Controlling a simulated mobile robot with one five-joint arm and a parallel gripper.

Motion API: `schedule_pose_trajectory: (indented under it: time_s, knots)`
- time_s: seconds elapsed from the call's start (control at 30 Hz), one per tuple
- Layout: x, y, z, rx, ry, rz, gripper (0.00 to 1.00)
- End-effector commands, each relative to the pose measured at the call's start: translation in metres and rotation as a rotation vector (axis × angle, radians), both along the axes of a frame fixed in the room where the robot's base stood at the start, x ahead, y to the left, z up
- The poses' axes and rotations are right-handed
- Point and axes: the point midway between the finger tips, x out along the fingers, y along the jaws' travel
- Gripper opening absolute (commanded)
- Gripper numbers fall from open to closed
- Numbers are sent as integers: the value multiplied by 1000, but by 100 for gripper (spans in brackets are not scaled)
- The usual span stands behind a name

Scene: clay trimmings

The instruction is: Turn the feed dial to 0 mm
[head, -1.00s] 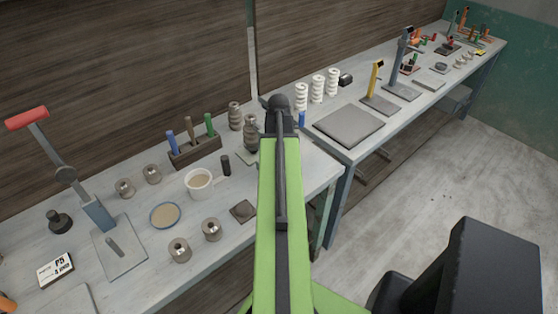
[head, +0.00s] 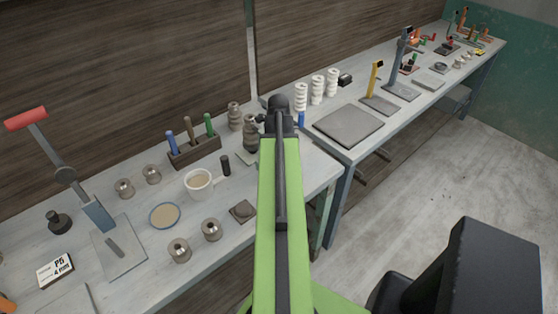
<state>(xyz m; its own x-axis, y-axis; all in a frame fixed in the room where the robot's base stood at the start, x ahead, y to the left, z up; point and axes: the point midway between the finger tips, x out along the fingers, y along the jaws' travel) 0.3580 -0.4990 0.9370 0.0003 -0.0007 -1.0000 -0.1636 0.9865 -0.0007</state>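I cannot make out a feed dial with a readable scale in the head view. A round black knob (head: 59,222) stands on the near bench at the far left; I cannot tell whether it is the dial. My green arm reaches forward over the bench, and its dark wrist end (head: 281,103) is beside the grey-brown stacked pieces. My gripper is mostly hidden behind the wrist. A small dark part, perhaps a finger, shows at the wrist's left side. Its opening and anything between its fingers are hidden.
A red-handled lever device (head: 97,213) stands at the left behind a printed white card (head: 55,270). A grey slab (head: 348,125) lies farther right.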

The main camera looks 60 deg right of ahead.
Motion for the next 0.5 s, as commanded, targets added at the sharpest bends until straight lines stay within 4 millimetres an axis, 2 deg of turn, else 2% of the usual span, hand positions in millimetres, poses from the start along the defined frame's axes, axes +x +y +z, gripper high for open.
schedule_pose_trajectory:
  time_s: [0.37,0.4,0.5]
  knots:
    - [0,0,0,1,1,3,0]
    - [0,0,0,1,1,3,35]
    - [0,0,0,1,1,3,49]
